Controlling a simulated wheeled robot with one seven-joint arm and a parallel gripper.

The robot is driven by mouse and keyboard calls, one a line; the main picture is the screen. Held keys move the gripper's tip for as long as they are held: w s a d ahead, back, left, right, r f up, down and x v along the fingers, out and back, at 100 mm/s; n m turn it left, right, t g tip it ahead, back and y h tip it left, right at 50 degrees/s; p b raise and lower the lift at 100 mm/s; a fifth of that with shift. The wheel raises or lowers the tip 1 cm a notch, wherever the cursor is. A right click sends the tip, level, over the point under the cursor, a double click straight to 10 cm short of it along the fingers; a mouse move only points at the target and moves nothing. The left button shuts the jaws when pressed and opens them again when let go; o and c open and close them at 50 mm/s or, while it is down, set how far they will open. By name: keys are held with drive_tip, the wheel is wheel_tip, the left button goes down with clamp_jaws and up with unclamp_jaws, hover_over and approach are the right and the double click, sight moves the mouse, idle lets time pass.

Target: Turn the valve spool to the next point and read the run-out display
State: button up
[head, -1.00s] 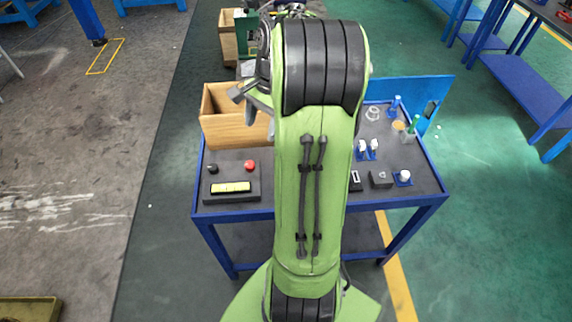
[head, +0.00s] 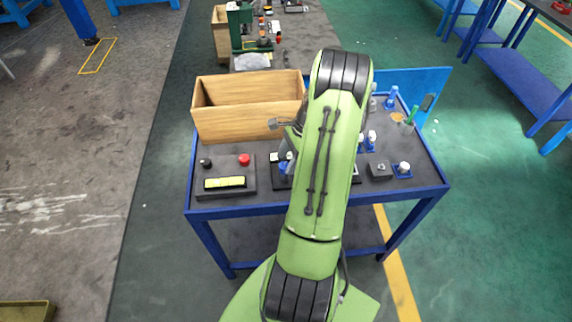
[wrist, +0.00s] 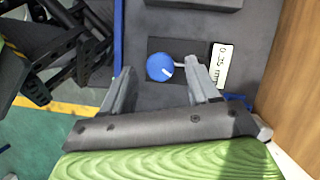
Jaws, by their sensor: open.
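A round blue knob (wrist: 160,68) with a white pointer line, apparently the valve spool's end, sits on a dark block. In the wrist view, a white display (wrist: 222,66) beside it shows dark, sideways characters, too small to read surely. In the head view, the blue knob (head: 284,167) and the white display (head: 276,157) are partly hidden by my arm. My gripper (wrist: 160,66) is open and empty, with its fingertips on either side of the knob in the picture. I cannot tell whether either finger touches it.
A wooden box (head: 248,128) stands behind the knob. A black control box (head: 227,188) with a yellow panel and black and red buttons is to the left. Several small parts on blue holders, including a white-topped one (head: 403,167), occupy the cart's right side.

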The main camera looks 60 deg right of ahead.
drive_tip(key=shift+x, duration=0.85)
drive_tip(key=shift+c, duration=0.2)
drive_tip(key=c, duration=1)
